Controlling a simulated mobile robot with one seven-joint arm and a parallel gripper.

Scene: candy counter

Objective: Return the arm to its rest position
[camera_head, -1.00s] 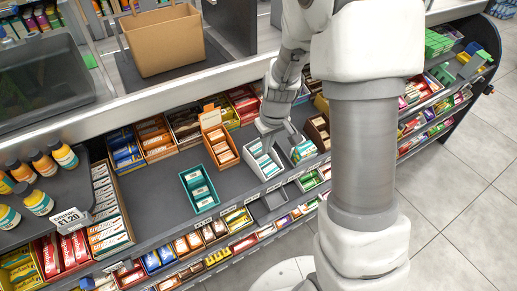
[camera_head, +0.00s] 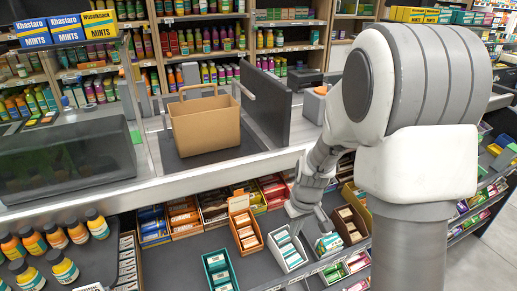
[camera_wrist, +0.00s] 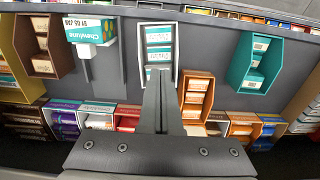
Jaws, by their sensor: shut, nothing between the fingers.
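My gripper (camera_head: 310,214) hangs over the candy counter, with my arm coming down from the upper right. In the wrist view its fingers (camera_wrist: 160,98) are together with nothing between them. They point at a white bin (camera_wrist: 142,50) of teal-and-white packs, which also shows just below the gripper in the head view (camera_head: 275,256). An orange bin (camera_head: 245,231) is left of the gripper, a teal bin (camera_head: 219,272) is further left and nearer, and a brown bin (camera_head: 349,224) is to the right.
Small bins of bars line the sloping counter. A paper bag (camera_head: 205,124) stands on a dark pad behind it. A dark upright panel (camera_head: 268,105) is right of the bag. Bottles (camera_head: 62,265) sit at the left. Open floor (camera_head: 487,262) shows at the lower right.

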